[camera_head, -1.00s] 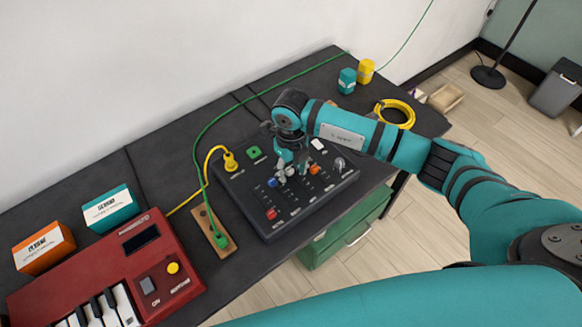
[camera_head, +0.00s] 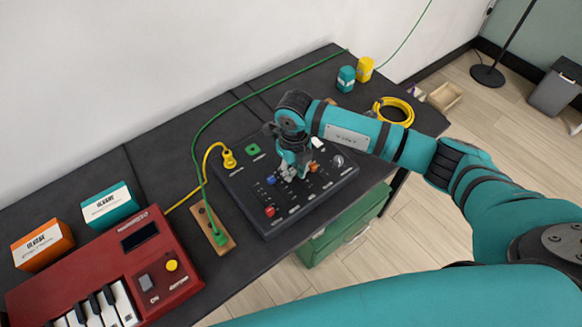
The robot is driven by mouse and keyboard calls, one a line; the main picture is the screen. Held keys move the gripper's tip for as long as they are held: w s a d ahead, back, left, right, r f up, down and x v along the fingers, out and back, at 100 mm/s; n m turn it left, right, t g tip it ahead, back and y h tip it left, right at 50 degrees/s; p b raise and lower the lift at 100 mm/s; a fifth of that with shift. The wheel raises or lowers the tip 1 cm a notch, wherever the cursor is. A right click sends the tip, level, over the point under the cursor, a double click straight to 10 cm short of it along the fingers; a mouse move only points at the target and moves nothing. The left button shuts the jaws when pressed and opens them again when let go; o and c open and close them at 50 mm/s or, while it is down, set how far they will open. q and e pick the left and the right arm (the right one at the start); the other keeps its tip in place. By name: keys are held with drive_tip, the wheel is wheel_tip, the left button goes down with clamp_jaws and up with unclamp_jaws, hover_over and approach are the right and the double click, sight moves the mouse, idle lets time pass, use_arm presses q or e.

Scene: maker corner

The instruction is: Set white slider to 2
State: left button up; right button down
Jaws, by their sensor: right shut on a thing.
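The dark control panel (camera_head: 272,229) lies on the black table, with a row of sliders across its top. A red cap (camera_head: 270,211), a blue cap (camera_head: 271,180) and an orange cap (camera_head: 314,167) show on it. My right gripper (camera_head: 290,175) points down between the blue and orange caps and is shut on the white slider's cap. The fingers hide most of that cap and its track, so its exact setting cannot be read. My left gripper is not in view.
A red keyboard (camera_head: 160,250) stands left; a yellow cable coil (camera_head: 394,110) lies right.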

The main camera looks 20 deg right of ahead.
sight(303, 187)
drive_tip(key=s, duration=0.1)
drive_tip(key=s+d, duration=0.1)
drive_tip(key=s, duration=0.2)
drive_tip(key=shift+d+r, duration=0.15)
drive_tip(key=shift+d, duration=0.1)
drive_tip(key=shift+w+a, duration=0.15)
drive_tip(key=shift+w, duration=0.15)
drive_tip(key=c, duration=1.2)
unclamp_jaws()
drive_tip(key=shift+s, duration=0.15)
wheel_tip(303, 187, up, 12)
